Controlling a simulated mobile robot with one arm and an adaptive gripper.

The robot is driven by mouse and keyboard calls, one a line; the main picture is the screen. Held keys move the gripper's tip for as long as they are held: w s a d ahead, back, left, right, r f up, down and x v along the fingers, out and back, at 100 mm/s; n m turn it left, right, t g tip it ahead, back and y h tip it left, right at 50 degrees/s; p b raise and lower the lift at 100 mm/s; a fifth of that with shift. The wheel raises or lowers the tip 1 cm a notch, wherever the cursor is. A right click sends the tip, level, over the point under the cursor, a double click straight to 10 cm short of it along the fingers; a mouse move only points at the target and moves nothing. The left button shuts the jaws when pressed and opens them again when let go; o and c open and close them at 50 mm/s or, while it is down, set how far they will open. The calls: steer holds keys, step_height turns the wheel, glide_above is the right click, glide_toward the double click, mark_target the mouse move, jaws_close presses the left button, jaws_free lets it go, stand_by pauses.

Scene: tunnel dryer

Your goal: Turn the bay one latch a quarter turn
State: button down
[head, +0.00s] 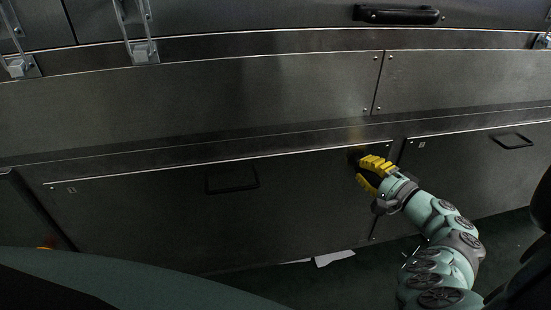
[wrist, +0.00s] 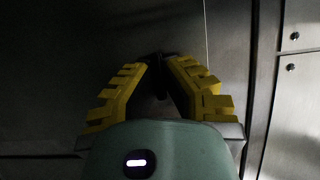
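The bay front (head: 150,215) with a small label at its upper left is a dark flat panel in the lower row. My gripper (head: 359,169) has yellow stepped fingers and is at this panel's upper right corner. A small dark piece, seemingly the latch (head: 354,155), shows by the fingertips in the head view. In the wrist view, the fingertips (wrist: 159,63) come close together on either side of a dark piece (wrist: 159,57). The fingers hide most of it. I cannot tell whether they press on it or which way the latch is turned.
The panel has a recessed dark handle (head: 232,178) left of my gripper. A neighbouring bay panel (head: 470,165) with its own handle (head: 513,141) lies to the right. A white sheet (head: 334,257) lies on the dark floor below. A bar handle (head: 397,14) sticks out above.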

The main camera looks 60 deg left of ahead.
steer(key=c, duration=1.1)
jaws_free()
steer(key=d, duration=1.2)
